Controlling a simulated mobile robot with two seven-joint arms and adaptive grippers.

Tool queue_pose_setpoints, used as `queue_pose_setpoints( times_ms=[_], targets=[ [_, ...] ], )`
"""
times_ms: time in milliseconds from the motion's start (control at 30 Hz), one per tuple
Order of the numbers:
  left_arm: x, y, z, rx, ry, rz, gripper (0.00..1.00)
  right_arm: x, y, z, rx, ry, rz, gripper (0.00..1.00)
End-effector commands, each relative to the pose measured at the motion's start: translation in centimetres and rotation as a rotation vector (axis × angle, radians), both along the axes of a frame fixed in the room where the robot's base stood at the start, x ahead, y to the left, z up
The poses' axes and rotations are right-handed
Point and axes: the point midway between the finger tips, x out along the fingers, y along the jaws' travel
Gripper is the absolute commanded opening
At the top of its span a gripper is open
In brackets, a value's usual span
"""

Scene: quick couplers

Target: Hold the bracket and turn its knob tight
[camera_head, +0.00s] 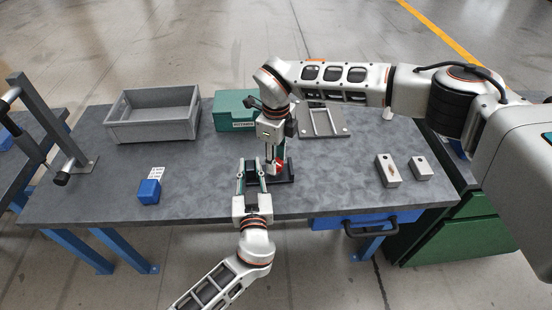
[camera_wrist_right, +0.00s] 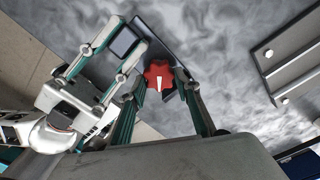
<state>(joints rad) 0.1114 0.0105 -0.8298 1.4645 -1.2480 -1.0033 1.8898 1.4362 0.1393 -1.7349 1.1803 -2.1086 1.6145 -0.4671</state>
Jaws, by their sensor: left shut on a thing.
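The red knob (camera_wrist_right: 158,75) has several lobes and a white mark, seen face-on in the right wrist view. In the head view the knob (camera_head: 281,168) is partly hidden below my right gripper. The bracket's dark plate (camera_wrist_right: 163,37) shows behind the knob, and its dark base (camera_head: 287,180) rests on the table. My left gripper (camera_head: 251,166) reaches from the front and is shut on the bracket, left of the knob; the contact is partly hidden. My right gripper (camera_wrist_right: 161,82) points down with its fingers apart on either side of the knob, with small gaps visible.
A grey bin (camera_head: 152,132) and a green case (camera_head: 233,124) stand at the back. A metal frame plate (camera_head: 340,131) lies behind right. A blue block (camera_head: 149,191) is front left. Two metal blocks (camera_head: 388,182) (camera_head: 420,168) stand right. The table between is clear.

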Motion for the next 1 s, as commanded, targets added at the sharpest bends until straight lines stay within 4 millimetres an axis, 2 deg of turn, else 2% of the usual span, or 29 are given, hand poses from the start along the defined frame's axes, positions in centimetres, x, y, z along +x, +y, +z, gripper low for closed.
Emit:
queue_pose_setpoints(
  times_ms=[167, 500, 833, 867, 1000],
  targets=[
    [-0.08, 0.06, -0.39, 0.001, 0.007, 0.0, 0.0, -0.06, 0.04, 0.0, 0.001, 0.001, -0.036, 0.11],
    [-0.08, 0.07, -0.39, 0.001, 0.007, 0.0, 0.0, -0.13, 0.13, 0.03, 0.001, 0.001, -0.263, 0.11],
    [-0.08, 0.07, -0.38, 0.001, 0.007, 0.0, 0.0, -0.13, 0.15, 0.04, 0.001, 0.002, -0.281, 0.11],
    [-0.08, 0.07, -0.38, 0.001, 0.007, 0.0, 0.0, -0.13, 0.15, 0.04, 0.001, 0.002, -0.281, 0.37],
    [-0.08, 0.06, -0.38, 0.001, 0.007, 0.0, 0.0, -0.13, 0.13, 0.03, 0.001, 0.001, -0.28, 0.39]
  ],
)
